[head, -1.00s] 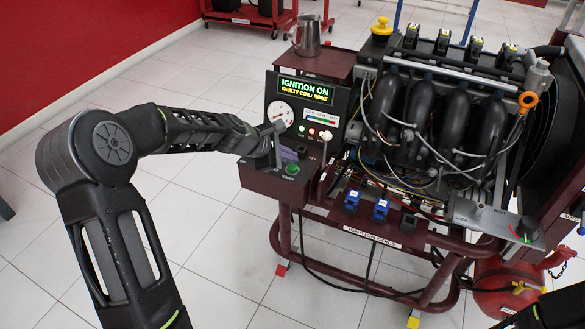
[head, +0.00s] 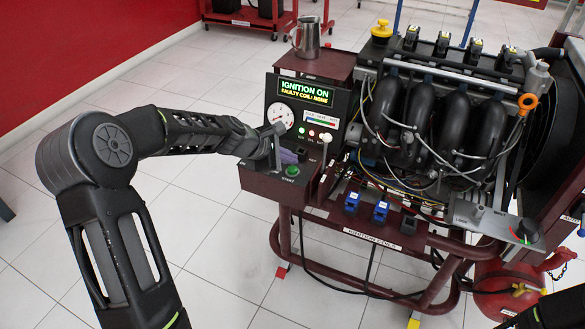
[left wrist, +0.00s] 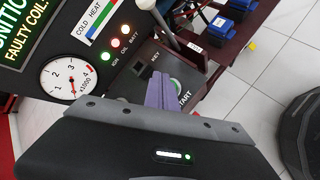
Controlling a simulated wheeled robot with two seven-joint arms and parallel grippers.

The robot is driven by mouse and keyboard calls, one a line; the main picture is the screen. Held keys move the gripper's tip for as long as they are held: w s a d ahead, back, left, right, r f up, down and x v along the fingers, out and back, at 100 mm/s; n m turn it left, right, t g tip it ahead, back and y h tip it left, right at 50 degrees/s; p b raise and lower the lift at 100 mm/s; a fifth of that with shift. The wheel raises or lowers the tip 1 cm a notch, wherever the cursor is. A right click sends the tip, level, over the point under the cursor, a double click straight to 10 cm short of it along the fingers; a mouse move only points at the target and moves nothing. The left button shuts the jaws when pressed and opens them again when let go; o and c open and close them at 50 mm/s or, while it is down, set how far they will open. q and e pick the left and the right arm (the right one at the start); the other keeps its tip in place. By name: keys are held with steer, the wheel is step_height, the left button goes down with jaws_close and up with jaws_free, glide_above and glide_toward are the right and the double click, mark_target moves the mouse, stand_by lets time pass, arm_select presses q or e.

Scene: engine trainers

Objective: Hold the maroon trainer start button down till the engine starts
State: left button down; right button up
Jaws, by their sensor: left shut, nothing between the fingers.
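The maroon trainer (head: 262,187) has a green start button (head: 292,170) on its left ledge, labelled START. The button also shows in the left wrist view (left wrist: 176,86), partly hidden behind my fingers. My left gripper (head: 288,156) is shut and empty, its purple fingertips just behind and left of the button in the head view. In the left wrist view the fingertips (left wrist: 160,93) overlap the button's edge; I cannot tell whether they touch it. The display (head: 304,90) reads IGNITION ON, FAULTY COIL: NONE. The right gripper is not in view.
A gauge (left wrist: 69,78) and lit green and red lamps sit above the ledge. A black KEY switch (left wrist: 139,68) is close to my fingers. A lever with a white knob (head: 325,138) stands right of the button. A metal jug (head: 306,37) stands on top.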

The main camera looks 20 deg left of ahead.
mark_target(290, 170)
arm_select(q)
steer(key=shift+f, duration=0.1)
stand_by(0.7)
steer(key=shift+f+b, duration=0.35)
steer(key=shift+f+b, duration=0.4)
steer(key=shift+f, duration=0.15)
stand_by(2.5)
stand_by(0.4)
steer(key=shift+r+p, duration=0.85)
steer(key=shift+r, duration=0.2)
step_height(290, 170, up, 5)
steer(key=p, duration=0.4)
